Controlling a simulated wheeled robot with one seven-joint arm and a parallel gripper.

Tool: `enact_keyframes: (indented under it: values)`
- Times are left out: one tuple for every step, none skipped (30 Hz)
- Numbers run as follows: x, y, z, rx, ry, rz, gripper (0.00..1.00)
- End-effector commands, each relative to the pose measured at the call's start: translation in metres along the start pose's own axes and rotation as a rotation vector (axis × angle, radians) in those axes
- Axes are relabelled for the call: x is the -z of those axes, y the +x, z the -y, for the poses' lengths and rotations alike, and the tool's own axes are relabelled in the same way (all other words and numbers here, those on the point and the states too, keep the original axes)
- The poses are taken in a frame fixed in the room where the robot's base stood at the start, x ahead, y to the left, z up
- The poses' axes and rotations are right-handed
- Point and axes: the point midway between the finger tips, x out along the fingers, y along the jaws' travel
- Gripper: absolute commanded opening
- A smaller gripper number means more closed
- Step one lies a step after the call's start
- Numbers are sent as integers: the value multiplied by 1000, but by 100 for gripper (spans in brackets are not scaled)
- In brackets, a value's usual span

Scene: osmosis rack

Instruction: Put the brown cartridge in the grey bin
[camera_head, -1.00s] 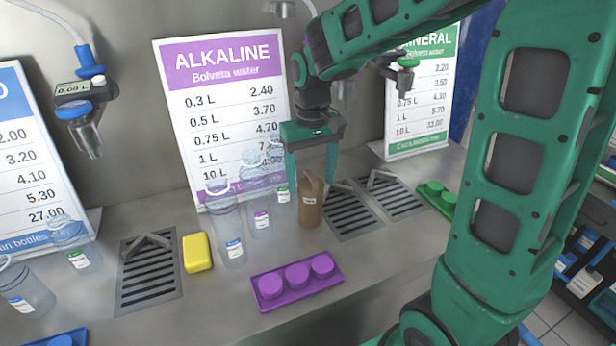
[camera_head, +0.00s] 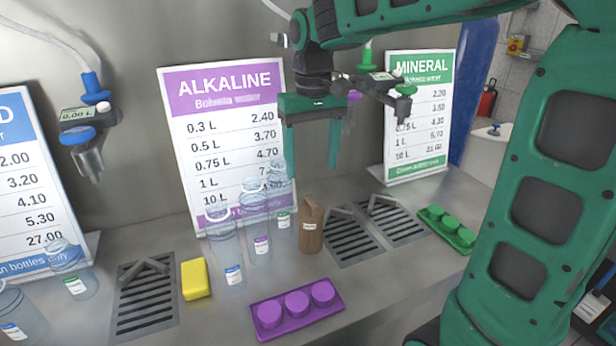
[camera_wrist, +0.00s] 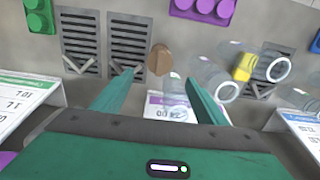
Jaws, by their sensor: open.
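The brown cartridge (camera_head: 311,228) stands upright on the grey counter, right of the clear bottles and beside a drain grate. In the wrist view its top (camera_wrist: 159,59) shows beyond and between my fingertips. My gripper (camera_head: 313,165) is open and empty, with its fingers pointing down above the cartridge. There is a clear gap between the fingertips and the cartridge. In the wrist view the two fingers of my gripper (camera_wrist: 163,80) are spread apart with nothing between them. I cannot make out a grey bin in either view.
Clear bottles (camera_head: 226,250) stand close left of the cartridge. A purple block (camera_head: 297,308) lies in front, a yellow sponge (camera_head: 196,279) to the left and a green block (camera_head: 446,230) to the right. Price boards (camera_head: 225,140) and a tap (camera_head: 400,100) stand near my gripper.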

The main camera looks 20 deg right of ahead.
Motion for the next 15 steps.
enact_keyframes:
  values:
    - [0,-4,0,0,0,-2,67]
    - [0,-6,0,0,0,-2,67]
    - [0,-7,0,0,0,-2,67]
    - [0,-8,0,0,0,-1,67]
    - [0,-8,0,0,0,-1,67]
    - [0,-8,0,0,0,-1,67]
    - [0,-8,0,0,1,0,67]
    - [-1,-8,-2,0,3,0,67]
    - [-4,-7,-5,-1,12,-1,67]
    - [-8,-6,-10,-2,22,-1,67]
    - [-13,-4,-16,-3,37,-1,67]
    - [-22,0,-27,-6,65,-2,67]
    - [-32,3,-38,-7,92,-2,67]
    - [-43,7,-49,-9,121,-3,67]
    - [-60,14,-66,-11,166,-4,67]
